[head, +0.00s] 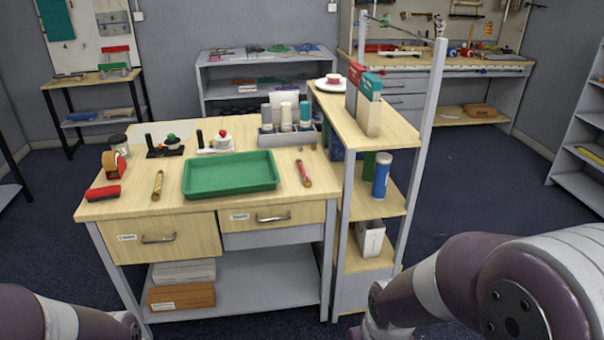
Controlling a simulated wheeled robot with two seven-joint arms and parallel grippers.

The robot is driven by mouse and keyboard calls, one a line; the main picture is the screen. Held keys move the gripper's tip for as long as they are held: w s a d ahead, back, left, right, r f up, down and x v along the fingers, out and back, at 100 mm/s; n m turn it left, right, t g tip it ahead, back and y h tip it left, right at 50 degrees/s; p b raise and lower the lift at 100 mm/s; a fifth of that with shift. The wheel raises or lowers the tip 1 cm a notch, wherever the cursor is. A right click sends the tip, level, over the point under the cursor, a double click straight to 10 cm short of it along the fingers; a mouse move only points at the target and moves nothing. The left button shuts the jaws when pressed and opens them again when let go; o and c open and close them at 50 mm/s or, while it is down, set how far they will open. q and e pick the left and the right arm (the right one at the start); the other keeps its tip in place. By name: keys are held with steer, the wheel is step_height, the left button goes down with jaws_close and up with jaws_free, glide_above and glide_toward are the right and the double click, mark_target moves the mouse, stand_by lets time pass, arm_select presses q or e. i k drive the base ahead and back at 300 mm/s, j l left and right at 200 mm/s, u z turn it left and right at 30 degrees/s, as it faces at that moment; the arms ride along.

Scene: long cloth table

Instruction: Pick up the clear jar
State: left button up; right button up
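A small clear jar (120,144) with a dark lid stands upright at the back left of the wooden workbench (232,228). It is behind the red tape dispenser (114,163), and its contents are too small to make out. My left arm shows only at the bottom left corner and my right arm at the bottom right. Neither gripper is in view, and both visible arm parts are well in front of the jar.
A green tray (230,174) fills the bench's middle. A red stapler (102,193) and a patterned roll (157,185) lie near the front left edge. A black holder (164,150) stands right of the jar. A shelf unit (362,126) adjoins the bench's right side.

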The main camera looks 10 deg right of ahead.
mark_target(123, 148)
steer(key=i+j+u, duration=1.2)
steer(key=i+u, duration=0.6)
steer(key=i+l+u, duration=0.1)
steer(key=i+u, duration=0.35)
steer(key=i, duration=0.15)
steer(key=i+z, duration=0.25)
steer(key=i, duration=0.2)
steer(key=i+j+z, duration=0.2)
steer(key=i, duration=0.25)
steer(key=i+j+z, duration=0.25)
steer(key=i, duration=0.15)
steer(key=i+l, duration=0.05)
steer(key=l, duration=0.05)
